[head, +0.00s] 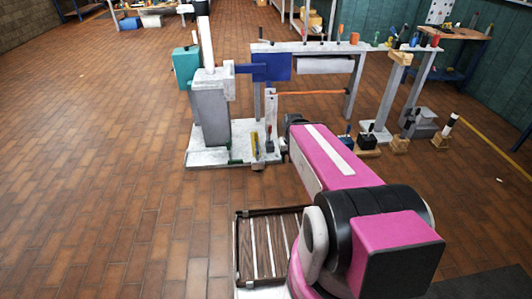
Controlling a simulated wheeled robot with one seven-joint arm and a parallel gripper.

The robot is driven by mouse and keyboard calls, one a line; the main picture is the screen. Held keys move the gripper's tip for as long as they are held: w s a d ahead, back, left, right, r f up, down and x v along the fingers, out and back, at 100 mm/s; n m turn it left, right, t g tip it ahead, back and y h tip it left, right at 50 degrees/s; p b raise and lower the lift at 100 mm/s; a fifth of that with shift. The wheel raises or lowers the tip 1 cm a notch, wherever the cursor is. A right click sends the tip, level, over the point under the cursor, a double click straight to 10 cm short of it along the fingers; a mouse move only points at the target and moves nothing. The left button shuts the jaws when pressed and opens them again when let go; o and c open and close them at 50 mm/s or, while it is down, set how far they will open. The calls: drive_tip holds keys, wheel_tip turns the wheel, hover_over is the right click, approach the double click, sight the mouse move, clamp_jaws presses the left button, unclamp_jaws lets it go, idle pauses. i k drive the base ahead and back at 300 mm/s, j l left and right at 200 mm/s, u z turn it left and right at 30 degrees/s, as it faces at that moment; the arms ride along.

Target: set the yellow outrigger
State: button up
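A narrow yellow piece (255,144), which may be the yellow outrigger, stands near the front right edge of a pale base plate (205,157). A grey mast column (211,108) rises from that plate, with a blue panel (271,67) out to its right and a teal box (186,65) at its left. My pink arm reaches forward from the lower right, and its far end is close to the right side of the plate. My gripper's fingers are hidden behind the arm, so I cannot see whether they hold or touch anything.
A grey bench frame (352,88) with several tools on top stands behind and right of the plate. Small blocks and tools, including a dark block (368,141), sit on the floor at right. A slatted rack (268,245) is in front. The brick floor (90,190) at left is clear.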

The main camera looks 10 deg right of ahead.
sight(256, 165)
drive_tip(key=i+j, duration=0.15)
drive_tip(key=i, duration=0.25)
drive_tip(key=i+j, duration=0.2)
drive_tip(key=i, duration=0.25)
drive_tip(key=i+j, duration=0.15)
drive_tip(key=i, duration=0.25)
